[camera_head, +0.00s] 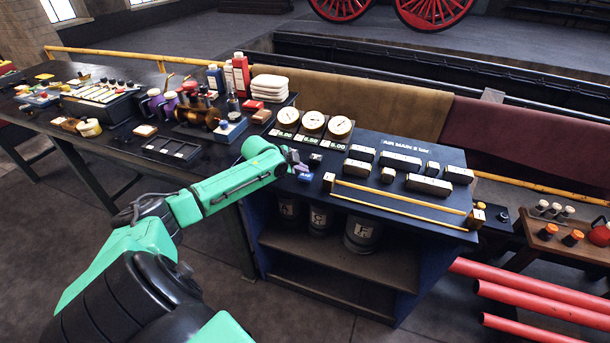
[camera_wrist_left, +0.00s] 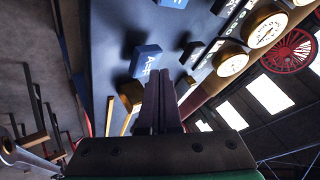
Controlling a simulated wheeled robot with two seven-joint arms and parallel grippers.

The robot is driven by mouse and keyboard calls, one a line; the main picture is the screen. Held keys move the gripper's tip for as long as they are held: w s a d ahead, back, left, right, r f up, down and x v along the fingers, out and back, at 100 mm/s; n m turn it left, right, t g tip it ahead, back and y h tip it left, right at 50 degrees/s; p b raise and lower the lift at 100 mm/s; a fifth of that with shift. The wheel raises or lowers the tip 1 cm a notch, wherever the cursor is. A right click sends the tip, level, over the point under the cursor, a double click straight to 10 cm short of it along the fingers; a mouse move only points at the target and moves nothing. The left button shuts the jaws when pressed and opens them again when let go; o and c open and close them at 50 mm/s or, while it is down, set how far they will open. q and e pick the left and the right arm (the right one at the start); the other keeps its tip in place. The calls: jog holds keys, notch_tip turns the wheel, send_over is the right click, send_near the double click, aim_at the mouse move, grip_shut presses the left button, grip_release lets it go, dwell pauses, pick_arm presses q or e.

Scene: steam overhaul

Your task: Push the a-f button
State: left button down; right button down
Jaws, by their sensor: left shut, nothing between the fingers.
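A blue button block (camera_wrist_left: 145,61) with white lettering that starts with "A" stands on the dark panel in the left wrist view; the rest of its label is too small to read surely. It seems to be the small blue block (camera_head: 305,177) at the panel's near left corner in the head view. My left gripper (camera_head: 293,160) is over that corner, with its fingers shut and empty. In the left wrist view its fingertips (camera_wrist_left: 159,74) show close beside the blue block; I cannot tell whether they touch. My right gripper is not in view.
A dark block (camera_wrist_left: 190,52) stands on the other side of the fingertips. Three round gauges (camera_head: 313,121) stand behind. A brass rod (camera_head: 400,199) runs along the panel's front edge between end blocks. Several labelled blocks (camera_head: 400,161) cover the panel. A crowded table (camera_head: 110,140) is left.

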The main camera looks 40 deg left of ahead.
aim_at(302, 177)
pick_arm(q)
jog(key=shift+f, duration=0.6)
jog(key=shift+r, duration=0.1)
dwell(0.3)
jog(key=shift+r+p, duration=0.6)
jog(key=shift+r, duration=0.05)
jog(key=shift+f, duration=0.1)
notch_tip(302, 177, up, 6)
jog(key=p, duration=0.5)
